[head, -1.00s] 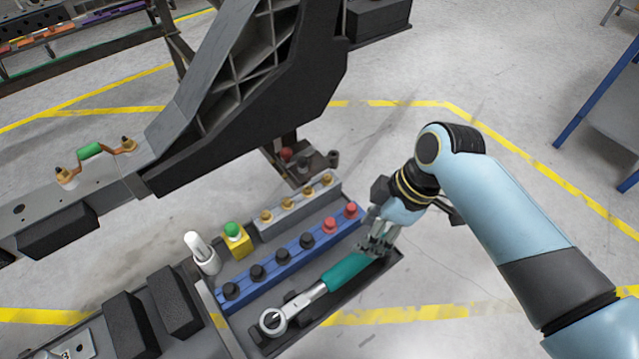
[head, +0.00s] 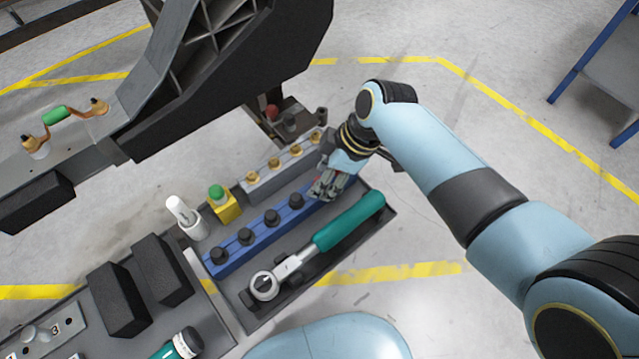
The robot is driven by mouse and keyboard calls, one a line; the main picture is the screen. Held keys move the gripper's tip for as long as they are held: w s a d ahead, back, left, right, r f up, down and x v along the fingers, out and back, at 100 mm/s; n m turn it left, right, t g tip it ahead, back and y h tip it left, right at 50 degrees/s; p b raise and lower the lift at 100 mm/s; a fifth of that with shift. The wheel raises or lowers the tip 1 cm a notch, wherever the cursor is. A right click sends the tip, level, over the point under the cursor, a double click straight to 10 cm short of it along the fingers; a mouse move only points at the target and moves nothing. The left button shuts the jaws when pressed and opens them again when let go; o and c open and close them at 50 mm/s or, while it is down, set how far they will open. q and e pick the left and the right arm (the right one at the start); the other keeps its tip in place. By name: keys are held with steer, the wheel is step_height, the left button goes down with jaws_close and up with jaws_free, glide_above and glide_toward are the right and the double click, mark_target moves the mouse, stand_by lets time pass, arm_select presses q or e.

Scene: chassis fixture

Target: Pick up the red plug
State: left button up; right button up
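The blue rack (head: 262,238) lies in the dark tray and holds a row of black plugs (head: 271,217). The red plugs at its right end are hidden behind my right gripper (head: 322,192), apart from what may be faint reddish bits between the fingers. My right gripper is over that end of the rack, pointing down. Whether its fingers are open or closed on a plug cannot be made out. My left gripper is not in view.
A ratchet with a teal handle (head: 349,222) lies in the tray in front of the rack. A grey rack of brass fittings (head: 275,163), a yellow block with a green button (head: 226,206) and a white cylinder (head: 186,216) stand behind. The dark chassis (head: 250,65) rises at the back.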

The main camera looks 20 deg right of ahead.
steer(key=shift+w+a+f, duration=0.1)
steer(key=shift+a+f, duration=0.05)
steer(key=shift+f, duration=0.2)
steer(key=shift+c, duration=0.4)
steer(key=c, duration=0.7)
steer(key=shift+c, duration=0.3)
steer(key=shift+r, duration=0.1)
steer(key=shift+r, duration=0.6)
step_height(320, 180, up, 3)
steer(key=shift+f+p, duration=0.1)
steer(key=shift+p, duration=0.6)
steer(key=s+d+r+p, duration=0.2)
steer(key=s+d+r, duration=0.4)
steer(key=s, duration=0.4)
steer(key=shift+r, duration=0.45)
